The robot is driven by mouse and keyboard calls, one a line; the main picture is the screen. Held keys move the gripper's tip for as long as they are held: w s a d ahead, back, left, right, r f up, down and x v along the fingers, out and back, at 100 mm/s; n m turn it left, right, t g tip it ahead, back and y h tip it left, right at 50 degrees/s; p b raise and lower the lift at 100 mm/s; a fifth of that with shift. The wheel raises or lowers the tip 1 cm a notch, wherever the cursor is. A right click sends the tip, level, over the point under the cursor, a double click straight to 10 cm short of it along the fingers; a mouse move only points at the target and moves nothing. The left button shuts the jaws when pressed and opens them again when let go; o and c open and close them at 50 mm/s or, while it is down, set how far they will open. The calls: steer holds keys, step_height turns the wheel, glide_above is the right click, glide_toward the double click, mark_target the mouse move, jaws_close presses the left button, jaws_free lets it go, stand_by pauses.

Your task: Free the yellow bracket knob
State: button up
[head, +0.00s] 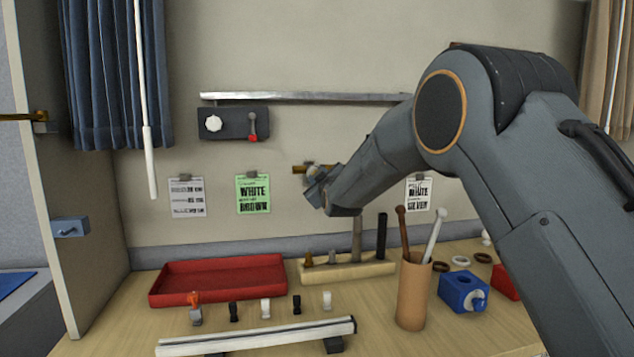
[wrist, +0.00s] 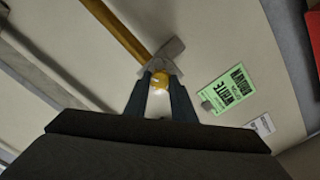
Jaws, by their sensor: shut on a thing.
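The yellow bracket knob (wrist: 160,80) sits between the two fingertips of my gripper (wrist: 160,86) in the wrist view, and the fingers are shut on it. Behind the knob is a grey bracket (wrist: 172,50) on the wall, with a yellow-brown rod (wrist: 118,30) running into it. In the head view my gripper (head: 316,186) is up at the wall by the bracket, beside the short brown end of the rod (head: 299,169). The gripper and arm hide most of the knob and bracket there.
A green card (head: 253,193) and white cards (head: 187,197) hang on the wall. A dark switch box (head: 233,124) and a metal rail (head: 300,96) are above. Below, the table holds a red tray (head: 218,280), a wooden peg block (head: 345,269), a brown cup (head: 413,295) and a blue block (head: 460,290).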

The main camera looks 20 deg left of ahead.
steer(key=n, duration=1.1)
steer(key=shift+s+a+f+b, duration=0.1)
steer(key=shift+f+b, duration=0.2)
steer(key=shift+f, duration=0.05)
steer(key=shift+n, duration=0.5)
steer(key=o, duration=1.1)
steer(key=shift+s, duration=0.1)
steer(key=shift+c, duration=0.2)
steer(key=shift+r, duration=0.15)
steer(key=shift+r, duration=0.1)
